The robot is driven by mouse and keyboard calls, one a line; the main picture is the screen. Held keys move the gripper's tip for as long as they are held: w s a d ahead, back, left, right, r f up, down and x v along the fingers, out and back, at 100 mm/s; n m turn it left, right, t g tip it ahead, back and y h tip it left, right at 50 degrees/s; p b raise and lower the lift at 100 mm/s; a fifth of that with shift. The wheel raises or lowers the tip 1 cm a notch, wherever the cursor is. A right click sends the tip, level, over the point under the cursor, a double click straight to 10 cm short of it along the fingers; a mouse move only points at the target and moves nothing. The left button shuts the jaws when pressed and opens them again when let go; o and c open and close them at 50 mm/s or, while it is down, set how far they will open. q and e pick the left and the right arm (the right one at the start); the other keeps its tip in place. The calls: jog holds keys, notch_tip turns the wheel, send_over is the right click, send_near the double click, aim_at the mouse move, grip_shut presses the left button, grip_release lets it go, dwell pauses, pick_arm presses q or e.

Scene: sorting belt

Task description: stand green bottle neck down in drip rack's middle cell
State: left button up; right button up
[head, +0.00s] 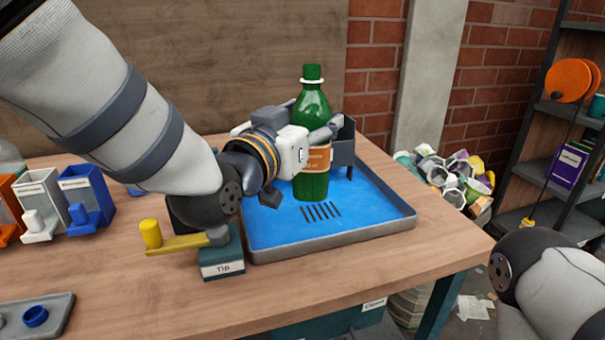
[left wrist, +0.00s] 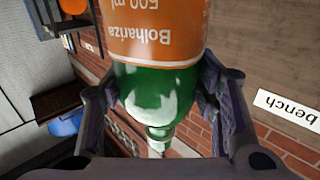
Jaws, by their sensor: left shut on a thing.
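The green bottle (head: 312,104) has an orange label and stands upright, neck up, over the blue tray (head: 375,232). My left gripper (head: 318,138) is shut around its side near the label. I cannot tell whether the bottle's base touches the tray floor. In the left wrist view the bottle (left wrist: 155,95) sits between the two fingers of the gripper (left wrist: 165,85), its label text upside down. A dark grey walled piece (head: 344,146), perhaps the drip rack, stands behind the bottle at right. It is partly hidden, and its cells do not show clearly.
A teal block marked "Tip" (head: 222,262) with a yellow-handled lever (head: 180,244) stands at the tray's left front. White (head: 42,195) and blue (head: 88,195) bins stand at left. My right arm shows at lower right. The table front is mostly clear.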

pick_arm(q)
jog(key=w+a+f+b, duration=0.1)
jog(key=w+f+b, duration=0.1)
jog(key=w+f, duration=0.5)
notch_tip(320, 180, down, 3)
jog(key=shift+r, duration=0.1)
pick_arm(e)
jog(key=s+f, duration=0.1)
jog(key=s+f+g, duration=0.1)
jog(key=shift+s+f, duration=0.2)
jog(key=shift+f, duration=0.2)
pick_arm(q)
jog(key=shift+a, duration=0.1)
jog(key=o, duration=1.6)
jog(key=shift+f, duration=0.2)
jog(key=shift+c, duration=0.2)
